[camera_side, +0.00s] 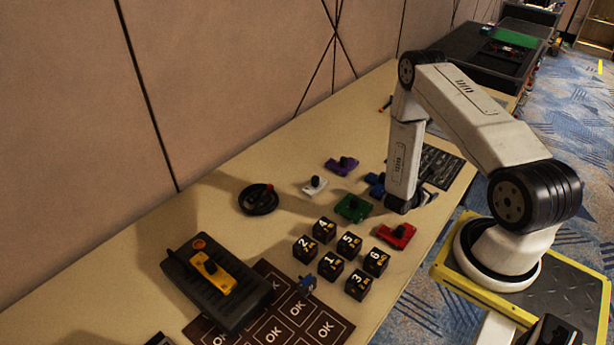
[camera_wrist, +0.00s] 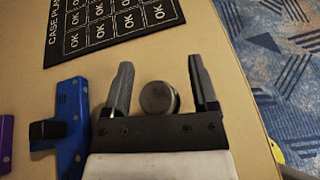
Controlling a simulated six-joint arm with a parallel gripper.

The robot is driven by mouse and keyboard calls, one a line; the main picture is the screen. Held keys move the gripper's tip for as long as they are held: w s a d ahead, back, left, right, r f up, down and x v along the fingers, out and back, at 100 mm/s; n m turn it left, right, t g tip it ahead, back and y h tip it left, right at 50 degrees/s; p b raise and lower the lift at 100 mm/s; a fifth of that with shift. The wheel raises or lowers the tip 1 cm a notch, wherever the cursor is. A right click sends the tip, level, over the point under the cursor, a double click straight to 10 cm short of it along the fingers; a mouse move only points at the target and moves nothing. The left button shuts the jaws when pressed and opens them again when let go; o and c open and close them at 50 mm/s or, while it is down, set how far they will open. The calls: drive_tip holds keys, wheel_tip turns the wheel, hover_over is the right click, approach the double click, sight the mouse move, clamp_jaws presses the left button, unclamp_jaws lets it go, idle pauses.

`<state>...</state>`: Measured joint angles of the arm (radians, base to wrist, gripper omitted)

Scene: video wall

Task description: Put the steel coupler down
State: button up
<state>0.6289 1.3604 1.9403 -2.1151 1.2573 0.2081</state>
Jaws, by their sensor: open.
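The steel coupler (camera_wrist: 158,100) is a round, dull grey metal piece on the tan table in the wrist view. It sits between the two fingers of my gripper (camera_wrist: 162,82), with a narrow gap showing on each side. The gripper is open, one finger to the left of the coupler and one to the right. In the side view my gripper (camera_side: 412,203) is low at the table near its right edge. I cannot make out the coupler there. How the coupler's underside meets the table is hidden.
A blue part (camera_wrist: 72,125) lies left of my gripper, and a black "OK" mat (camera_wrist: 105,48) lies beyond it. Red (camera_side: 396,235), green (camera_side: 352,208), white (camera_side: 314,186) and purple (camera_side: 341,166) parts and several numbered black cubes (camera_side: 330,266) stand nearby. The table edge is close on the right.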

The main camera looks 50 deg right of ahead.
drive_tip(key=shift+r, duration=0.2)
drive_tip(key=shift+v, duration=6)
drive_tip(key=w+a+r+m+t+y, duration=0.2)
drive_tip(key=a+r+m+y, duration=0.4)
drive_tip(key=a+r+m, duration=0.2)
drive_tip(key=w+a+r+m+t+y, duration=0.2)
drive_tip(key=a+r+m+y, duration=0.5)
drive_tip(key=a+r, duration=0.4)
drive_tip(key=w+a, duration=0.1)
drive_tip(key=a, duration=0.2)
drive_tip(key=shift+w+r+m, duration=0.25)
drive_tip(key=shift+r+m, duration=0.1)
drive_tip(key=shift+m, duration=0.05)
